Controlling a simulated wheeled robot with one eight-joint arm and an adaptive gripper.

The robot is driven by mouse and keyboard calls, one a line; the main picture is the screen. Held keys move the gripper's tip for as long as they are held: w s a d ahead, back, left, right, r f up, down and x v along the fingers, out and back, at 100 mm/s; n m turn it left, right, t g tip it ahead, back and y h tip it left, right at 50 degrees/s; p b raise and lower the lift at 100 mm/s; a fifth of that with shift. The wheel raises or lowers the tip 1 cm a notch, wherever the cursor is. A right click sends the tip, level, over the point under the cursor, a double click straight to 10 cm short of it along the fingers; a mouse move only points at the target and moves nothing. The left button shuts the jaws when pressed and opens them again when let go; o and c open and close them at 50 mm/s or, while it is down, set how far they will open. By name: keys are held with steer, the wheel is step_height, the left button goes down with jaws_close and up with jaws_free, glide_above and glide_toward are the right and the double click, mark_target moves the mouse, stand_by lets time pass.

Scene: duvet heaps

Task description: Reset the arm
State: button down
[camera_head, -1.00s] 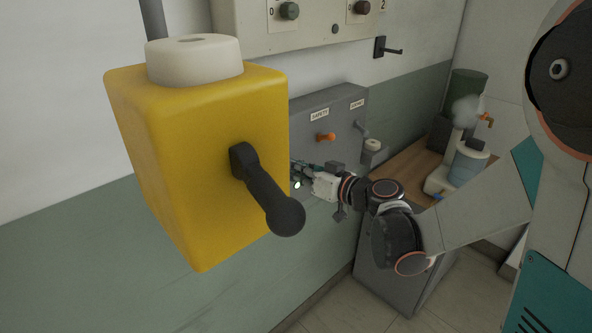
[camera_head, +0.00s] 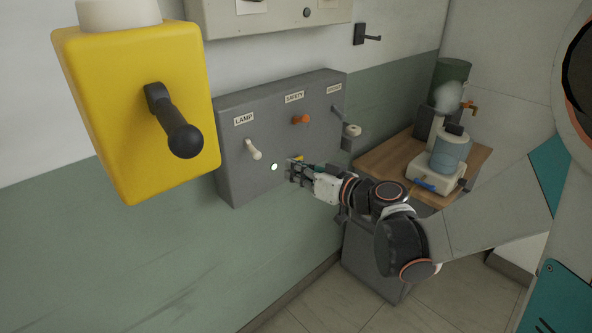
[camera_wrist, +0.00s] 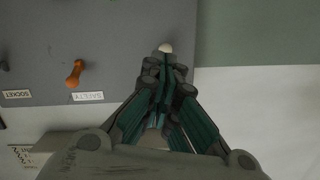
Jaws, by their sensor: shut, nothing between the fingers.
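My gripper (camera_head: 291,171) is in front of the lower part of a grey switch panel (camera_head: 232,186) on the wall. In the wrist view my gripper (camera_wrist: 165,65) has its green and black fingers together with nothing between them. A white round spot (camera_head: 274,167) shows just left of the fingertips; a pale round thing also shows at the fingertips in the wrist view (camera_wrist: 166,47). I cannot tell whether the fingers touch the panel. The panel carries a white LAMP lever (camera_head: 253,150) and an orange SAFETY lever (camera_head: 301,120), which also shows in the wrist view (camera_wrist: 75,73).
A yellow box (camera_head: 120,110) with a black lever (camera_head: 176,125) stands out at the left. A wooden counter (camera_head: 385,160) with a blue-and-white appliance (camera_head: 448,155) is at the right. A black hook (camera_head: 366,36) is on the wall. Open floor lies below.

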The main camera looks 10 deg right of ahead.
steer(key=s+d+f+m+g+h, duration=0.1)
steer(key=s+d+g+h, duration=0.1)
steer(key=s, duration=0.6)
steer(key=s+d+f+m+g+h+b, duration=0.1)
steer(key=s+d+h, duration=0.3)
steer(key=s, duration=0.4)
steer(key=s+d+f+m+g+h, duration=0.2)
steer(key=s+d+g+h, duration=0.1)
steer(key=s, duration=0.6)
steer(key=shift+d+m+h, duration=0.3)
steer(key=shift+d+h, duration=0.2)
steer(key=shift+d, duration=0.05)
steer(key=shift+w+f, duration=0.1)
